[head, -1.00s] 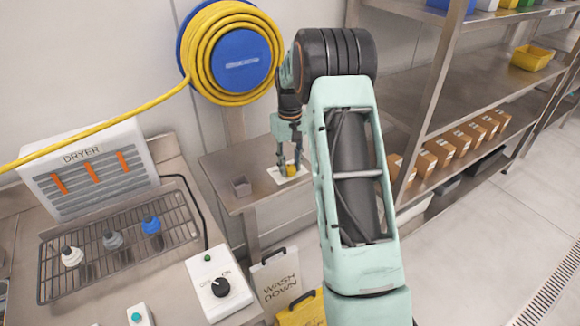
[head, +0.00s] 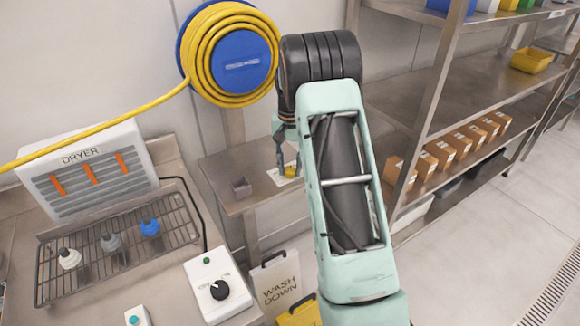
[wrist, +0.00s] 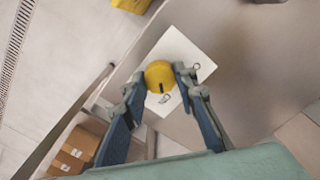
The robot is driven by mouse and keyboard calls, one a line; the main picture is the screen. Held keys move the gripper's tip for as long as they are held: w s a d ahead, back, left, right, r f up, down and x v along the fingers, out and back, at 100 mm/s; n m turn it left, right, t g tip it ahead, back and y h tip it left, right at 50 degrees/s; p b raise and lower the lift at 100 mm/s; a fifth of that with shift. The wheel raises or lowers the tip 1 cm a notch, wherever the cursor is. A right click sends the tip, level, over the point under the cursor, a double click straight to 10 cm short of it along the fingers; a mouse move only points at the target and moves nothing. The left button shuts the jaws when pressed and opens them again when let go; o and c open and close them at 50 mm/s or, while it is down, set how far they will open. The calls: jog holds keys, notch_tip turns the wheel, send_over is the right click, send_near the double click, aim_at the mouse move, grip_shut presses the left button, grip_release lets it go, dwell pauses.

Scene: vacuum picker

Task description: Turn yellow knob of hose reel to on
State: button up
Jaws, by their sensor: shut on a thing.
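The yellow knob (head: 291,171) sits on a white plate (head: 273,175) on a small metal shelf below the hose reel (head: 243,62). In the wrist view the knob (wrist: 159,73) is round with a dark mark near its lower middle. Small dark markings show on the plate (wrist: 190,52), too small to read. My gripper (wrist: 159,79) is shut on the knob, one finger on each side. In the head view my gripper (head: 289,173) is partly hidden behind my arm.
A dryer (head: 90,165), a wire rack and a control box (head: 222,285) with a black knob are at left. Metal shelving (head: 440,75) with cartons stands at right.

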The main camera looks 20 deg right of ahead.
aim_at(290, 169)
dwell(0.3)
jog(key=o, duration=1.2)
jog(key=shift+c, duration=0.2)
jog(key=shift+r, duration=0.15)
notch_tip(290, 169, up, 12)
